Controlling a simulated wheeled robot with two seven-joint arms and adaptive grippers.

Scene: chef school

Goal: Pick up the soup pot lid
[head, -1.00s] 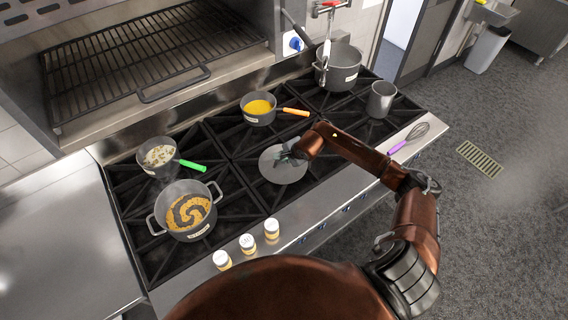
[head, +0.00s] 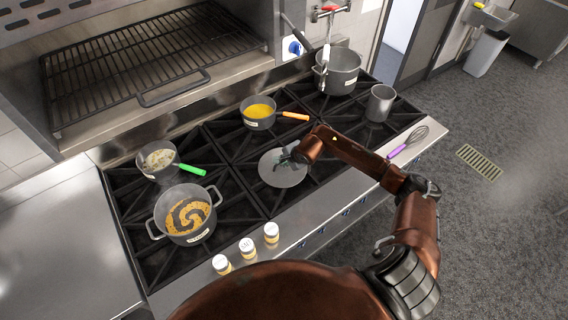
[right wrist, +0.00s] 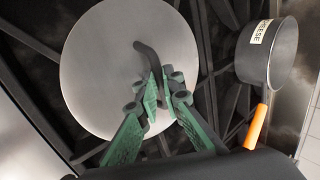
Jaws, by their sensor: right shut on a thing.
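The soup pot lid is a flat grey metal disc (head: 283,171) over the black stove grates in the middle of the head view. In the right wrist view the lid (right wrist: 100,70) shows a dark curved handle (right wrist: 149,60). My right gripper (head: 290,157) is at the lid's centre. Its green fingers (right wrist: 161,92) are shut on the lid's handle. Whether the lid touches the grate or hangs just above it, I cannot tell. A grey two-handled pot (head: 164,221) with orange soup stands uncovered at the front left of the stove. My left gripper is not in view.
A saucepan with an orange handle (head: 258,113) stands behind the lid, and one with a green handle (head: 157,162) at left. Several spice jars (head: 247,248) line the front edge. A whisk (head: 410,139), a metal cup (head: 380,103) and a large pot (head: 342,72) are at right.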

